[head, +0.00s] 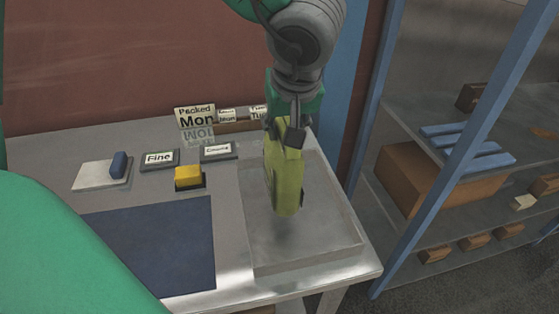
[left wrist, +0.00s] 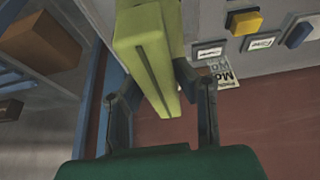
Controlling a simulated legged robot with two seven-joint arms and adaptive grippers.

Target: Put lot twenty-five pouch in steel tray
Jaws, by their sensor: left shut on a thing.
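My left gripper (head: 287,130) comes down from the top of the head view and is shut on a yellow-green pouch (head: 288,182). The pouch hangs upright over the steel tray (head: 318,254), near the tray's left and middle part. Whether its lower end touches the tray floor is hard to tell. In the left wrist view the pouch (left wrist: 146,50) sits between the two fingers of my left gripper (left wrist: 160,90). No lot number can be read on it. My right gripper is not in view.
A dark blue mat (head: 160,247) lies left of the tray. Behind it are a yellow block (head: 188,177), a "Fine" label plate (head: 159,157), a second label plate (head: 217,151) and a blue piece on a pale plate (head: 100,175). A day sign (head: 195,117) stands behind. Blue-framed shelving (head: 440,150) is right.

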